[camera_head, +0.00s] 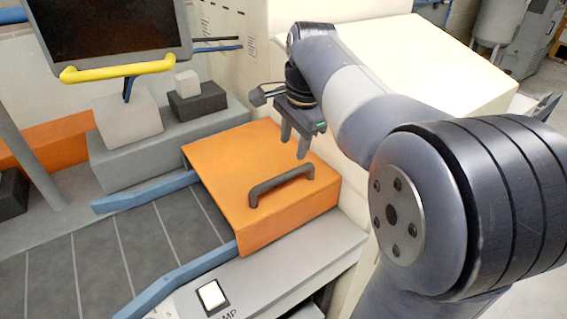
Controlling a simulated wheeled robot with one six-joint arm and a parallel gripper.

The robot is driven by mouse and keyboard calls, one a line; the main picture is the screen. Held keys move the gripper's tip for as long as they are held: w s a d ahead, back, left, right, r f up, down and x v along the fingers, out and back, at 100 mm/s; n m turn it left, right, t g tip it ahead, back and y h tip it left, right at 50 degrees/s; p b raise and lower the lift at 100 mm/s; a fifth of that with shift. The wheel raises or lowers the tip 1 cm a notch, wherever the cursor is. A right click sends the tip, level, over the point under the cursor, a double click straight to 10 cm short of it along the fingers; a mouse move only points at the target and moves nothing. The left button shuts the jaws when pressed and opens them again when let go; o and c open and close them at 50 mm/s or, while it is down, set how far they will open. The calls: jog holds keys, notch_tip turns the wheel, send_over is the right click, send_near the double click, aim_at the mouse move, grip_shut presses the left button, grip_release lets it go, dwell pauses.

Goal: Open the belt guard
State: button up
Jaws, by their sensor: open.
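The belt guard (225,172) is an orange box-shaped cover over the right end of the dark belt. It is down, resting across the belt between the blue rails. A dark grey bar handle (281,185) stands on its top near the front right edge. My gripper (294,146) hangs above the guard's back right part, fingers pointing down. Its two fingers are apart with nothing between them. It is behind the handle in the picture and does not appear to touch it; the exact height above the guard is hard to tell.
Blue rails (180,283) edge the dark belt (120,262). A white button (212,295) sits on the front panel. Grey blocks (128,120) and a dark screen with a yellow handle (120,68) stand behind at left. A cream cabinet (440,60) is behind my arm.

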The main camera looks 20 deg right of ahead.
aim_at(287, 174)
jog(key=f, duration=0.3)
jog(key=w+f, duration=0.1)
jog(key=f, duration=0.3)
jog(key=w+f, duration=0.1)
jog(key=f, duration=0.2)
jog(key=shift+w+a+f, duration=0.2)
jog(key=shift+w+a, duration=0.05)
jog(key=shift+c, duration=0.2)
grip_shut()
